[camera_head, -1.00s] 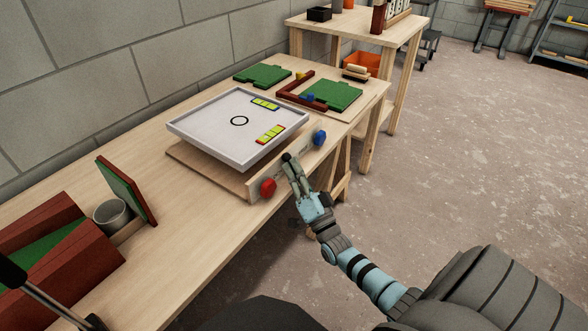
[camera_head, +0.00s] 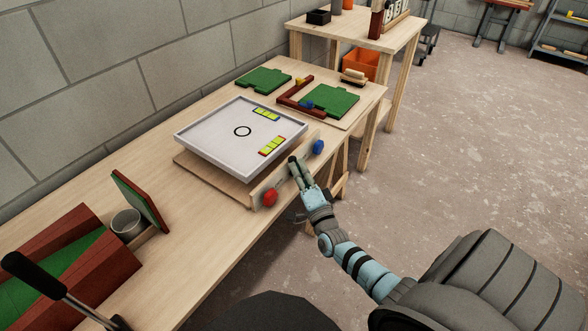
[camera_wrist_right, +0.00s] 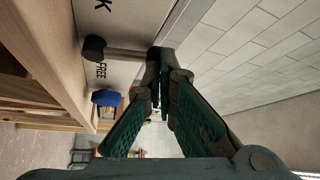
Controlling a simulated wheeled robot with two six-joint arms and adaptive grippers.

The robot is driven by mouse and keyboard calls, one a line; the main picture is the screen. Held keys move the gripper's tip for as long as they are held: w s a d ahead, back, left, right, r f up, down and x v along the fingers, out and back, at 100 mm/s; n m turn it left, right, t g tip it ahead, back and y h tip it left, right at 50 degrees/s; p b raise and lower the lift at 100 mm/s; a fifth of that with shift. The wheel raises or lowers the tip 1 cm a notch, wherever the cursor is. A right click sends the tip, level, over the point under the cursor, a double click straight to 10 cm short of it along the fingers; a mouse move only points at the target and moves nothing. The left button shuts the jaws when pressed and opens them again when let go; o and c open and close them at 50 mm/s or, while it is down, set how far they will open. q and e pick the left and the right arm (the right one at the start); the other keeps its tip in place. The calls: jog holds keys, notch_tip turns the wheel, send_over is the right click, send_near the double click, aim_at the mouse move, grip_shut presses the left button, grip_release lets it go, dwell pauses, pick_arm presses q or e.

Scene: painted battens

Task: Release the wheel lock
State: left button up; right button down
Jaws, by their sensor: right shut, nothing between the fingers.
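A wooden front panel (camera_head: 258,193) under a tilted-looking white tray (camera_head: 215,151) carries a red knob (camera_head: 270,198) and a blue knob (camera_head: 318,147). My right gripper (camera_head: 295,165) is shut and empty at the panel between these knobs. In the right wrist view a dark round knob (camera_wrist_right: 93,48) on a thin rod (camera_wrist_right: 125,52) lies beside my shut fingertips (camera_wrist_right: 158,58); I cannot tell whether they touch. The word FREE and a letter K are printed on the panel (camera_wrist_right: 120,75) there. The blue knob also shows there (camera_wrist_right: 105,97). My left gripper is not in view.
The workbench (camera_head: 220,235) runs along a block wall. Green boards (camera_head: 330,100) lie behind the tray. The floor to the right is open.

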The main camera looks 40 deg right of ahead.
jog(key=m+g+p, duration=0.1)
jog(key=d+r+m+p, duration=0.1)
jog(key=p, duration=0.1)
jog(key=shift+w+d+r+m+g, duration=0.1)
jog(key=shift+w+d+m+g, duration=0.1)
jog(key=shift+m+g, duration=0.15)
jog(key=shift+w+d+m+g+p, duration=0.15)
jog(key=shift+d+m+g+p, duration=0.3)
jog(key=shift+m+p, duration=0.25)
jog(key=shift+w+d+f+m+g+y+p, duration=0.1)
jog(key=shift+d+f+m+g+y+p, duration=0.1)
jog(key=shift+d+m+g+y+p, duration=0.3)
jog(key=shift+f, duration=0.1)
jog(key=shift+a, duration=0.15)
pick_arm(q)
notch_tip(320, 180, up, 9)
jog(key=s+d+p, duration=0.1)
jog(key=p, duration=0.2)
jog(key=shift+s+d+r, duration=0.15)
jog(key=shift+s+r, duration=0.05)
pick_arm(e)
jog(key=f+v, duration=0.1)
jog(key=v, duration=1.3)
